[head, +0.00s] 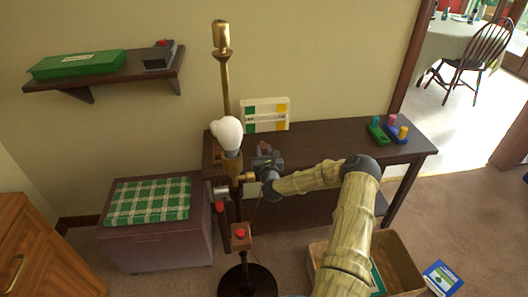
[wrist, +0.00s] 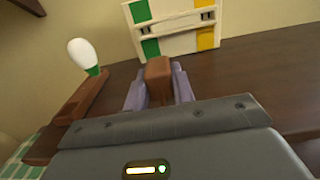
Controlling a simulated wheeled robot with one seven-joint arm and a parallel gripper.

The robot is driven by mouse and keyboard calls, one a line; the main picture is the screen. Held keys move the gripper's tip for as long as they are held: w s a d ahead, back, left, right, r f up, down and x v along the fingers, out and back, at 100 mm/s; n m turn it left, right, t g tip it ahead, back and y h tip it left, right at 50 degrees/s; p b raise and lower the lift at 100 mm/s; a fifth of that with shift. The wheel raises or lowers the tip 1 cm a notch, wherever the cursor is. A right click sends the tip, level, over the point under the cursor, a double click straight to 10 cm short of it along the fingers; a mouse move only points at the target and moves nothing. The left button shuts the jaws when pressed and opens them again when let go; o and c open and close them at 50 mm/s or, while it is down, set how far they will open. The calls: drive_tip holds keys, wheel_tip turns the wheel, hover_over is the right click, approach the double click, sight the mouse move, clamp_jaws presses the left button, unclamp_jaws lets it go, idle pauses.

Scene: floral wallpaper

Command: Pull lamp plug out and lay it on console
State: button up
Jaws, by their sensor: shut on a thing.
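My gripper (wrist: 158,92) is shut on a brown block, probably the lamp plug (wrist: 158,70), which sits between its two grey-purple fingers in the wrist view. In the head view my gripper (head: 264,152) is over the left part of the dark brown console (head: 340,143), and the brown block shows small at its tip. I cannot tell whether the block touches the console or sits in a socket. The lamp stands in front of the console, with a brass pole (head: 227,85), a white bulb (head: 227,132) and a dark round base (head: 247,282).
A white panel with green and yellow patches (head: 266,114) stands at the console's back. A bench (head: 155,240) and open box (head: 395,262) stand nearby.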

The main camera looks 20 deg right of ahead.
drive_tip(key=shift+f+b, duration=0.95)
drive_tip(key=shift+f, duration=0.95)
drive_tip(key=o, duration=1.1)
drive_tip(key=shift+s, duration=0.1)
drive_tip(key=p+v, duration=0.1)
drive_tip(key=v, duration=1.6)
drive_tip(key=shift+s, duration=0.15)
drive_tip(key=shift+r, duration=0.1)
